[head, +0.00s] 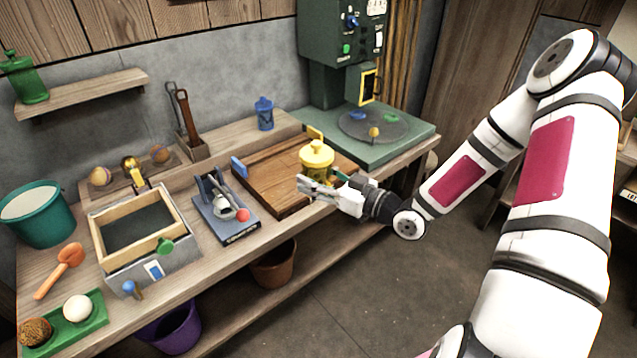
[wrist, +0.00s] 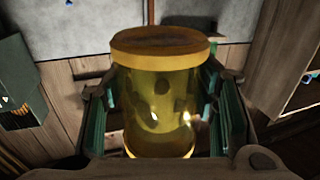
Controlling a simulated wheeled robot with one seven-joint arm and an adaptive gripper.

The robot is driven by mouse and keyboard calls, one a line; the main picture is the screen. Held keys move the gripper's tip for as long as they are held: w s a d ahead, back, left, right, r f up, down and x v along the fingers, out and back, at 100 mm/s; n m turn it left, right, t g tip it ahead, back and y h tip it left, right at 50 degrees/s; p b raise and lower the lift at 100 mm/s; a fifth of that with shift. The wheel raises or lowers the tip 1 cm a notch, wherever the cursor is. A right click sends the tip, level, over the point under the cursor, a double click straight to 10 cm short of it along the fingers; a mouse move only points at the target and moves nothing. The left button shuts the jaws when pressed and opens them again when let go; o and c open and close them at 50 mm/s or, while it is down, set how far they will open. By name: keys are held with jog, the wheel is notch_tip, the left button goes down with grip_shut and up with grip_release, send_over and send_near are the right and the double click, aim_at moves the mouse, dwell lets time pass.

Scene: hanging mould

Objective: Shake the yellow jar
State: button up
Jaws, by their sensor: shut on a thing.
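The yellow jar (head: 316,160) is in my gripper (head: 325,188) over the right part of the wooden tray. In the wrist view the jar (wrist: 160,105) is see-through yellow with an orange-yellow lid and dark lumps showing inside. My gripper's fingers (wrist: 162,118) stand on both sides of the jar, shut on it. The jar looks upright. In the head view the fingers cover its lower part, and I cannot tell whether its base touches the tray.
The wooden tray (head: 262,180) has blue and yellow handles. A green machine (head: 405,146) with a round plate stands to the right. A blue device (head: 225,212) and a wooden-framed box (head: 150,262) lie to the left. A blue jar (head: 264,112) stands on the back ledge.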

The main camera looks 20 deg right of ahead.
aim_at(328, 171)
notch_tip(328, 171, up, 4)
jog(key=shift+s+f+p, duration=0.1)
jog(key=shift+f+p, duration=0.15)
jog(key=shift+p, duration=0.65)
jog(key=shift+f, duration=0.1)
jog(key=shift+f, duration=0.1)
jog(key=f+b, duration=0.3)
jog(key=f, duration=0.4)
jog(key=shift+w+b, duration=0.2)
jog(key=shift+b, duration=0.15)
jog(key=shift+s+r, duration=0.1)
